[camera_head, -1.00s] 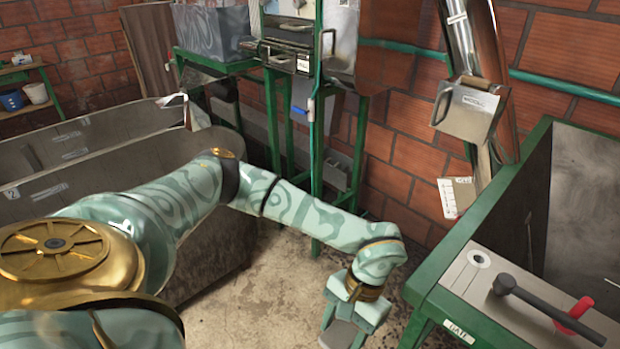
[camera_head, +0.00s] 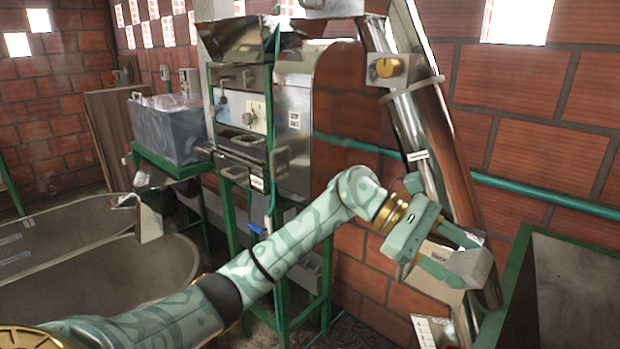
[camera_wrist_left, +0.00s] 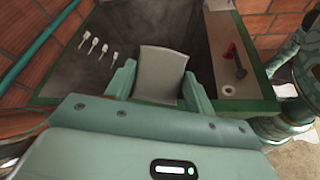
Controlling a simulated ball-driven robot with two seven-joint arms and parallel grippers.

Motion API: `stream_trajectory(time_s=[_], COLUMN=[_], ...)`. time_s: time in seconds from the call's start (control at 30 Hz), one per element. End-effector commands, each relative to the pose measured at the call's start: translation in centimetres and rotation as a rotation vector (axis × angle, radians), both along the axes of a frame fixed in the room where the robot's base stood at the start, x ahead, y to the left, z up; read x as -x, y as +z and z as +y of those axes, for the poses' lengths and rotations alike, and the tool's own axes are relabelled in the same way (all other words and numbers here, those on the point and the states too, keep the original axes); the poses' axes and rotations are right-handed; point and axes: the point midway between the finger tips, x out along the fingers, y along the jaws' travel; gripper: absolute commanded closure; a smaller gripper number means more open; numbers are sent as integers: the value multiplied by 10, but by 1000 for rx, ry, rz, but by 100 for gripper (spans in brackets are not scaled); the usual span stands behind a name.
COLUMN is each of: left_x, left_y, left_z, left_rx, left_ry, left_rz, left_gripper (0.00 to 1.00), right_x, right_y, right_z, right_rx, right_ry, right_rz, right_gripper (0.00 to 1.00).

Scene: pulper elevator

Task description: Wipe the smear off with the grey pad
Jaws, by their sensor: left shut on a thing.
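My left gripper (camera_head: 462,257) is shut on the grey pad (camera_head: 474,268), a light grey block. It holds the pad in the air in front of the lower part of the sloping steel tube (camera_head: 418,120). In the left wrist view the pad (camera_wrist_left: 160,72) sits between the two green fingers of the left gripper (camera_wrist_left: 158,88), with the inside of the tank behind it. I cannot make out a clear smear in either view. My right gripper is not in view.
A green-framed tank (camera_head: 517,270) stands at the right; its rim bears a black lever with a red part (camera_wrist_left: 236,62). A green pipe (camera_head: 550,204) runs along the brick wall. Metal machinery (camera_head: 240,140) stands left.

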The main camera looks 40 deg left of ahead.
Motion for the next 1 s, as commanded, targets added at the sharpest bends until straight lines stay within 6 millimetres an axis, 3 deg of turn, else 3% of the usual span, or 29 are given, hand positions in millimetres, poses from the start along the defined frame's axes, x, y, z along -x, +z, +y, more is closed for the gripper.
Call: stream_trajectory(time_s=[0.03,0.2,0.3,0.4,0.53,0.7,1.0], left_x=[-6,-36,-45,-47,-41,-32,-46], left_y=[38,138,184,215,237,246,246], left_z=[10,77,132,188,250,295,304], left_rx=[75,284,367,418,451,467,474], left_ry=[122,559,762,913,1039,1116,1131], left_rz=[-32,-193,-305,-410,-511,-582,-598], left_gripper=[65,65,65,65,65,65,65], right_x=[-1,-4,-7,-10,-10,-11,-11], right_y=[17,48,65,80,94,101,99], right_z=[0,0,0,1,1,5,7], right_rx=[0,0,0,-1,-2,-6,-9], right_ry=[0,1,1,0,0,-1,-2], right_rz=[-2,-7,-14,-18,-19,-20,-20], right_gripper=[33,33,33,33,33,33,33])
